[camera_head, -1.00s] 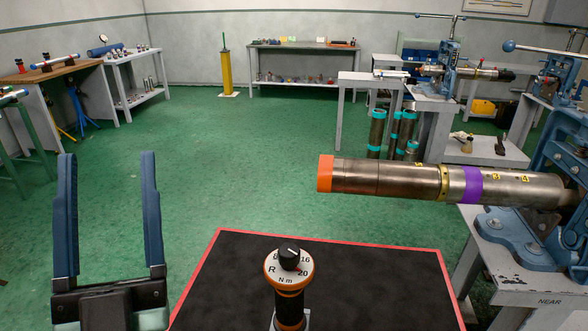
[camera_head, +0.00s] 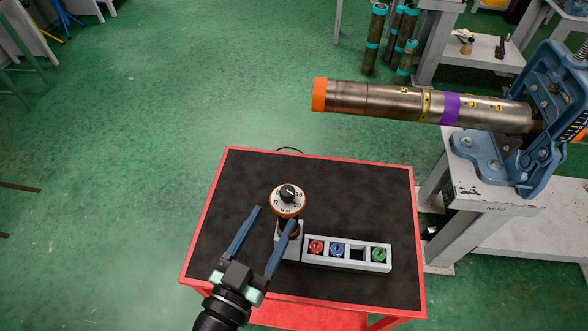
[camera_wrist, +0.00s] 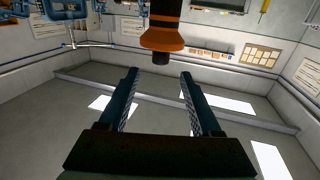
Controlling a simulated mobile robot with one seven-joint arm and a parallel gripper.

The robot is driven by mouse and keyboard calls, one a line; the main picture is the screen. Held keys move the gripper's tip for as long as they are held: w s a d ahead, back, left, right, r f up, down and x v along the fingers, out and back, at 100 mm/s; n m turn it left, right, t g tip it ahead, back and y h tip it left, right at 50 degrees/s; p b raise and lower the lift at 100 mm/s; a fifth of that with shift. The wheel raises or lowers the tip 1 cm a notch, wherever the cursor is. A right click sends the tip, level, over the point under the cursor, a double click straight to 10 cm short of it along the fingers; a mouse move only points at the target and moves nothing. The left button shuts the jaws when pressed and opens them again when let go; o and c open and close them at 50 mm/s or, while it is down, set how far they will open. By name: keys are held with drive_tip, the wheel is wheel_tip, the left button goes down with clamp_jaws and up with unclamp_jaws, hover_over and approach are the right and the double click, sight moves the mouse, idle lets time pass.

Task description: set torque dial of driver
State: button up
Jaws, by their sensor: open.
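The driver (camera_head: 294,228) stands upright in a grey holder on the cart, with a black-and-orange body. Its white, orange-rimmed dial (camera_head: 278,203) faces up with R, 16, 20 and N m marks. A black knob (camera_head: 288,192) sits at its centre; its exact setting is too small to read. My gripper (camera_head: 275,215) is open, its blue fingers apart and empty, just in front of the dial and reaching towards it. In the wrist view, the orange dial end (camera_wrist: 162,40) and dark knob (camera_wrist: 161,58) lie just past the open fingertips (camera_wrist: 160,74), not between them.
A grey rack (camera_head: 347,262) with red, blue and green round pieces and one empty slot stands right of the driver. The red-edged cart (camera_head: 240,165) has a bare black top elsewhere. A metal pipe (camera_head: 385,101) in a blue vise (camera_head: 543,140) overhangs behind right.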

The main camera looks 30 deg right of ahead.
sight(287, 194)
drive_tip(key=x, duration=1)
drive_tip(key=shift+w+d+p, duration=0.25)
drive_tip(key=shift+d+p, duration=0.05)
drive_tip(key=shift+p, duration=0.05)
clamp_jaws()
